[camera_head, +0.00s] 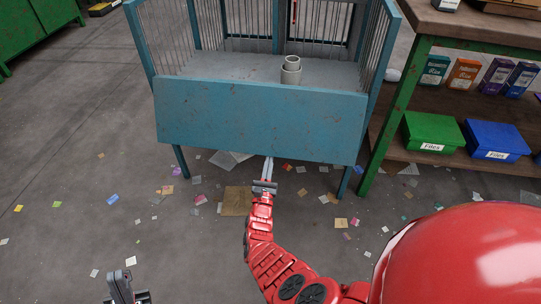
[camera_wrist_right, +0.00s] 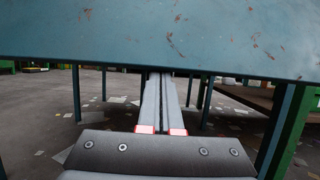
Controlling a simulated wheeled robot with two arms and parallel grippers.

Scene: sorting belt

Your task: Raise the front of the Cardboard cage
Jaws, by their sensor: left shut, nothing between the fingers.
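The cage (camera_head: 260,112) stands ahead in the head view, with a worn blue front panel, thin wire bars and blue legs. The front panel (camera_wrist_right: 160,40) also fills the top of the right wrist view. My right gripper (camera_head: 268,164) reaches under the panel's lower edge, and its tips are partly hidden there. In the right wrist view its two fingers (camera_wrist_right: 160,100) lie close together below the panel, with nothing seen between them. Whether they touch the panel is unclear. My left gripper (camera_head: 122,284) is shut and empty, low at the left, away from the cage.
A green-framed workbench (camera_head: 455,28) with a green bin (camera_head: 432,133) and a blue bin (camera_head: 497,141) stands close on the right. Scraps litter the floor (camera_head: 70,170), which is otherwise clear at left.

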